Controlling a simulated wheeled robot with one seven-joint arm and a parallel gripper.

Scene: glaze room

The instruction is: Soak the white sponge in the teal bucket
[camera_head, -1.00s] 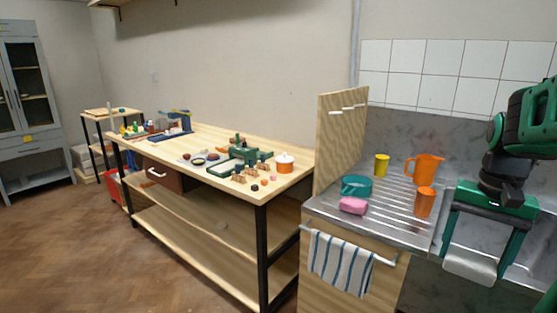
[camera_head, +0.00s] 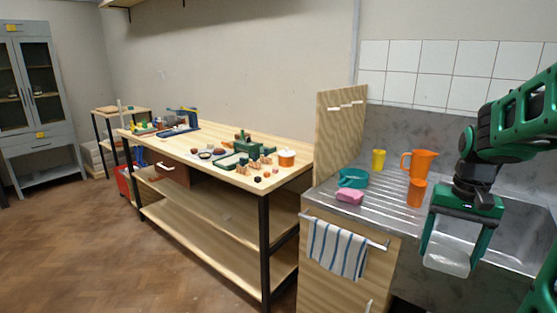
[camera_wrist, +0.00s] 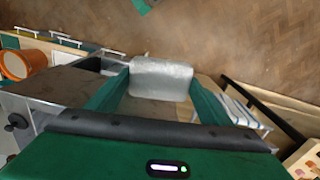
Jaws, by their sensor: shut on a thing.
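My gripper (camera_head: 455,240) is shut on the white sponge (camera_head: 447,260), a pale block held between the two green fingers. In the head view it hangs at the right, in front of the steel sink unit. The sponge also shows in the wrist view (camera_wrist: 161,79), pinched at both ends.
A pink sponge (camera_head: 349,197) lies in front of the bucket. A yellow cup (camera_head: 378,160), an orange jug (camera_head: 420,164) and an orange cup (camera_head: 416,194) stand on the drainboard (camera_head: 383,207). A striped towel (camera_head: 337,249) hangs on the front rail. A cluttered workbench (camera_head: 225,138) is left.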

